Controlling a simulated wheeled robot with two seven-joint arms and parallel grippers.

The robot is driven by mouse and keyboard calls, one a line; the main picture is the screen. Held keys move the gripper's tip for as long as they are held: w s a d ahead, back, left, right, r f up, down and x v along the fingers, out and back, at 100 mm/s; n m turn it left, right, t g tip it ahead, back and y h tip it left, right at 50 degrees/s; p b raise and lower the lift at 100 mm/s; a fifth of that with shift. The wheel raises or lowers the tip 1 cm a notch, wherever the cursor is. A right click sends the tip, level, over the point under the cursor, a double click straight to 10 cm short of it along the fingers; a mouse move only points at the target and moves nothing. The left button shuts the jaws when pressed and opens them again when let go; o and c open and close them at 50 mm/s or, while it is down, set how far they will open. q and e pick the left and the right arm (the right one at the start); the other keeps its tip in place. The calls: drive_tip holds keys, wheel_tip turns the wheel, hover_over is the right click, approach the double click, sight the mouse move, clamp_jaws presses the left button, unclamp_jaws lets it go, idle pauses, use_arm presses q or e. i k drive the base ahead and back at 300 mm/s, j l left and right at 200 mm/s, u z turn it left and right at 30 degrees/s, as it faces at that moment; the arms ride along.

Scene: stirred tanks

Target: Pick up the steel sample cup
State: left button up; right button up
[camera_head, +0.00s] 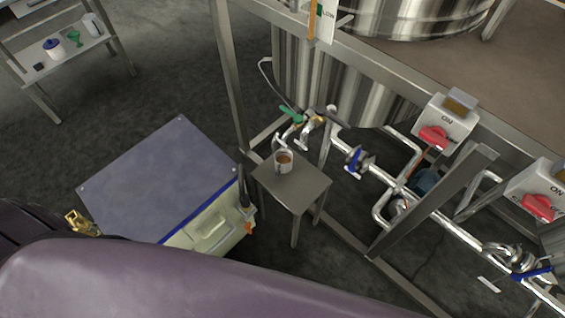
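The steel sample cup (284,161) stands upright on a small grey metal stand (291,188), near its back left part. It is a small shiny cup with a handle-like loop on its left, and its inside looks brown. Nothing of mine touches it. Neither my left nor my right gripper can be made out. A large purple arm link of mine fills the lower left foreground and hides the floor there.
A pale box with a grey-blue lid (160,180) stands left of the stand. Pipes with a green-handled valve (290,114) and a blue-handled valve (354,160) run behind and right. Red switches (433,138) sit on the frame. A side table (85,42) is far left.

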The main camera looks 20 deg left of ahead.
sight(284, 157)
drive_tip(key=u, duration=1)
drive_tip(key=k+l+u, duration=0.1)
drive_tip(key=l+u, duration=0.2)
drive_tip(key=k+l+u, duration=0.1)
drive_tip(key=l+u, duration=0.25)
drive_tip(key=k+l+u, duration=0.15)
drive_tip(key=u, duration=0.15)
drive_tip(key=l, duration=0.1)
